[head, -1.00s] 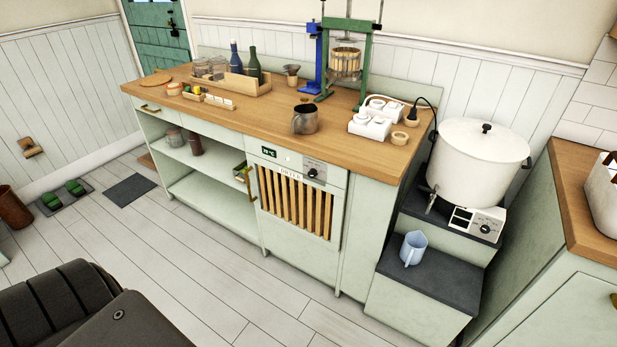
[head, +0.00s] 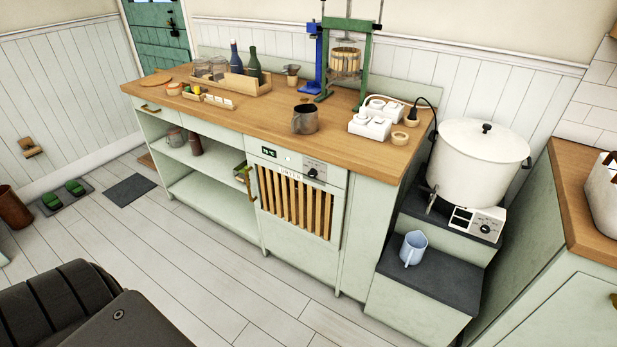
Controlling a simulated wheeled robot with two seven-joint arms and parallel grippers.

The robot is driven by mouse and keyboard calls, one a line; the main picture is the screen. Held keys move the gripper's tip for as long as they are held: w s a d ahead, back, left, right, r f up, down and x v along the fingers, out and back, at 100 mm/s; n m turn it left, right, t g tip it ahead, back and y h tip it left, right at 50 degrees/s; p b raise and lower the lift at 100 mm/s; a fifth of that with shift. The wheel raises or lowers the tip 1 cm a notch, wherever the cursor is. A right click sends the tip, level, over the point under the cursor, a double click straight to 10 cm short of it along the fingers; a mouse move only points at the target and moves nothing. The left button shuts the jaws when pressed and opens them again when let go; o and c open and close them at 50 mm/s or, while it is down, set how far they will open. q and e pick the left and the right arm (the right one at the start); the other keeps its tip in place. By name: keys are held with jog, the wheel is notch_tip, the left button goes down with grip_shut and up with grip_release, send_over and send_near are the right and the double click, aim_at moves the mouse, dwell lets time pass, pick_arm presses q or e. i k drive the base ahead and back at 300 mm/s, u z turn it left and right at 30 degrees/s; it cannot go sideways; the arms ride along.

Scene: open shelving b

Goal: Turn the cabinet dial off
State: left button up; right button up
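The cabinet dial (head: 313,173) is a small dark round knob on a pale panel at the top right of the cabinet front, under the counter edge. A small dark display with green figures (head: 269,153) sits on the same front to its left. Below is the slatted wooden cabinet door (head: 295,203) with a brass handle at its left; it looks shut. The dial's exact setting is too small to read. Neither of my grippers is in view.
A wooden counter (head: 250,128) holds a metal mug (head: 305,119), bottles and a green press (head: 345,62). At right, a white pot (head: 480,160) stands on a heater with its own knob (head: 485,228); a blue jug (head: 413,248) sits on the step below. The floor before the cabinet is clear.

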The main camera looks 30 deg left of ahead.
aim_at(312, 172)
jog(key=u, duration=1.55)
jog(key=k, duration=0.45)
jog(key=z, duration=0.5)
